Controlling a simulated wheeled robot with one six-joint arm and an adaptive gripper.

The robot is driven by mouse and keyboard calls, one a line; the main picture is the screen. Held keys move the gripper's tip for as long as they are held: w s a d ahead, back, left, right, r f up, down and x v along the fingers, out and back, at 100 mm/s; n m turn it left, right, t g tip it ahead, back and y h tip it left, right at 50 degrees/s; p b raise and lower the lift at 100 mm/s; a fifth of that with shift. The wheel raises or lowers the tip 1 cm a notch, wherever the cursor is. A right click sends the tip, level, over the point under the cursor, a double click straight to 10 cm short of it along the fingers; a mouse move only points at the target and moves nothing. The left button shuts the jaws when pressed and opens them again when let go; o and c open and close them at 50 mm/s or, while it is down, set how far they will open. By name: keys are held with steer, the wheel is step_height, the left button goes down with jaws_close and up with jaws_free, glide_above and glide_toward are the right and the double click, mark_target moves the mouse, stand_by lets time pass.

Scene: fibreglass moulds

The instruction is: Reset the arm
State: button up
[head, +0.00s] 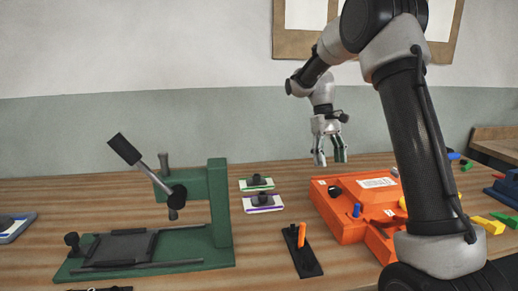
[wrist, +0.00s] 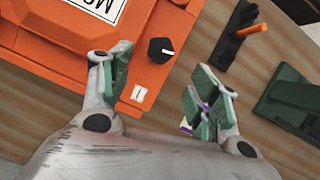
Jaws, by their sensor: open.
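My gripper (head: 329,160) hangs from the arm above the back part of the table, with its fingers pointing down. In the wrist view my gripper (wrist: 158,88) is open, its two green-padded fingers well apart and nothing between them. The orange machine (head: 345,208) stands below and to the right of it in the head view. In the wrist view the orange machine (wrist: 60,50), with a black knob (wrist: 161,50), fills the upper left beyond the left finger. No contact between the fingers and the machine is visible.
A green press (head: 218,200) with a raised lever stands at the left. Two small plates with black knobs (head: 262,202) lie beside it. A black holder with an orange peg (head: 301,250) lies at the front. Coloured blocks (head: 490,225) lie at the right. Bare table shows between.

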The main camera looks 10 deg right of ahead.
steer(key=x, duration=0.3)
steer(key=shift+s+a+f, duration=0.15)
steer(key=shift+a, duration=0.15)
steer(key=s+r+t, duration=0.3)
steer(key=s, duration=0.6)
steer(key=s+r+m+t, duration=0.1)
steer(key=s+r+t, duration=0.2)
steer(key=s, duration=0.6)
steer(key=s+r+m+t+y, duration=0.1)
steer(key=s+r, duration=0.3)
steer(key=s, duration=0.6)
steer(key=shift+d+r+t, duration=0.25)
steer(key=shift+r+t, duration=0.05)
steer(key=shift+t, duration=0.6)
